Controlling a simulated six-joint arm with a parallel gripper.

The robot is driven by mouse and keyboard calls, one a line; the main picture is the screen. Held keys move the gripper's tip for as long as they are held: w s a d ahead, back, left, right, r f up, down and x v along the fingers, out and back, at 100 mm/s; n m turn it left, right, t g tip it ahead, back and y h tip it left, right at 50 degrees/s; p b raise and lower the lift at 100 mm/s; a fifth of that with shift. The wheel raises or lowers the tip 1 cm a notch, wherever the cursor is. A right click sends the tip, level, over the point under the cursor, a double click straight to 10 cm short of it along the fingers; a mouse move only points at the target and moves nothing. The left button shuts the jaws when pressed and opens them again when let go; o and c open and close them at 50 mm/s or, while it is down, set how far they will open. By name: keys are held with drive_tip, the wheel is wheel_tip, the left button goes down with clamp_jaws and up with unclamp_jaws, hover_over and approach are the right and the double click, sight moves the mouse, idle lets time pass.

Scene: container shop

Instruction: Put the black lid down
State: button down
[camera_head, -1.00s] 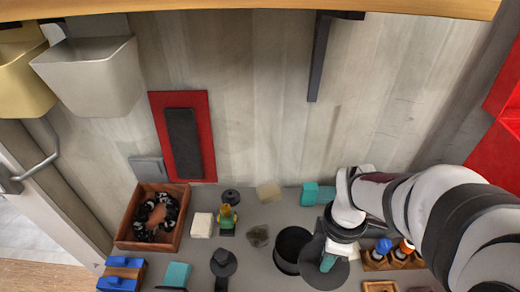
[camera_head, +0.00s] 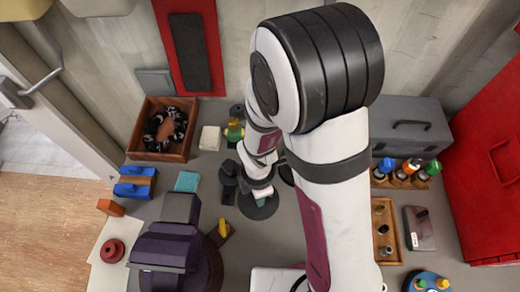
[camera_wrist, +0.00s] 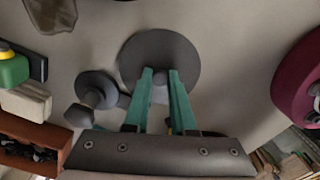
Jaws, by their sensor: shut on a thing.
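The black lid (camera_head: 258,208) is a flat dark disc. It also shows in the wrist view (camera_wrist: 160,50), face on beyond my fingers. My gripper (camera_head: 264,192) is shut at the middle of the lid; its teal fingers (camera_wrist: 160,75) are closed on the small knob there. The lid is low over the grey table, but I cannot tell whether it touches. The black round pot (camera_head: 287,174) is mostly hidden behind my arm, up and right of the lid.
A dark knobbed piece (camera_head: 228,180) stands close left of the lid, also in the wrist view (camera_wrist: 97,88). A wooden crate (camera_head: 133,148) and white block (camera_head: 210,138) lie farther left. A purple machine (camera_head: 170,245) stands front left. Bottles (camera_head: 408,168) stand right.

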drive_tip(key=shift+f, duration=0.3)
drive_tip(key=c, duration=0.7)
unclamp_jaws()
drive_tip(key=shift+f, duration=0.1)
drive_tip(key=shift+c, duration=0.2)
wheel_tip(320, 180, up, 12)
drive_tip(key=s+d+r+m+y, duration=0.1)
drive_tip(key=s+d+r+m, duration=0.3)
drive_tip(key=m, duration=1)
drive_tip(key=s+d+r+m, duration=0.4)
drive_tip(key=s+m, duration=0.2)
drive_tip(key=m, duration=0.8)
drive_tip(key=shift+s+d+r+y, duration=0.3)
drive_tip(key=shift+s+r+y, duration=0.05)
drive_tip(key=shift+r+y, duration=0.05)
